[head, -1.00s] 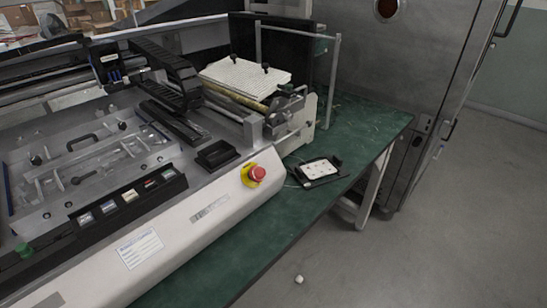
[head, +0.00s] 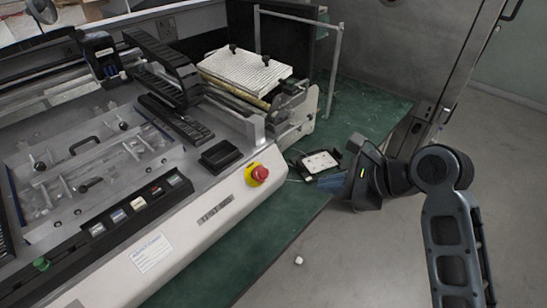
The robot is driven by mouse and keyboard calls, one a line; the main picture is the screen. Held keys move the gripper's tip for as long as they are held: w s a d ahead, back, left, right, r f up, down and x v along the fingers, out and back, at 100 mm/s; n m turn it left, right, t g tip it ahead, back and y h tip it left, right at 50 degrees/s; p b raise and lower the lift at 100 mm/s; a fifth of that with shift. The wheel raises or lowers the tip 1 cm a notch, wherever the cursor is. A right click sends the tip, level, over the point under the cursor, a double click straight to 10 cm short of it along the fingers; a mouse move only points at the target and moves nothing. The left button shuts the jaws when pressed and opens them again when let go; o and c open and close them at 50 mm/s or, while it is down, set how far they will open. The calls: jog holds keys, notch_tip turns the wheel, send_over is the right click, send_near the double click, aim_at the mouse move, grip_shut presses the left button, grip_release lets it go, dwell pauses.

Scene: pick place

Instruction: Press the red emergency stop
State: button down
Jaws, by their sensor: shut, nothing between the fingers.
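The red emergency stop (head: 260,173) is a round red button on a yellow base, on the sloped front edge of the large grey machine (head: 215,207). My gripper (head: 326,182) has come in from the right, over the edge of the green table near the small white tray. It is apart from the button, to its right. Its fingers are small and dark here, and they look closed with nothing held. Nothing covers the button.
A small dark-framed white tray (head: 319,162) lies on the green table (head: 290,219), close to my gripper. A row of panel buttons (head: 137,204) runs left of the stop. A small white object (head: 298,260) lies on the floor, which is otherwise clear at lower right.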

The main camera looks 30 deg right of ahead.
aim_at(267, 170)
jog(key=w+r+m+y+p, duration=0.1)
jog(key=w+r+m, duration=0.1)
jog(key=r, duration=0.4)
jog(key=shift+w+d+r+m+g+y, duration=0.2)
jog(key=shift+w+d+m+g+y, duration=0.15)
jog(key=shift+w, duration=0.35)
jog(key=shift+a, duration=0.15)
jog(key=x, duration=1.4)
jog(key=shift+f, duration=0.1)
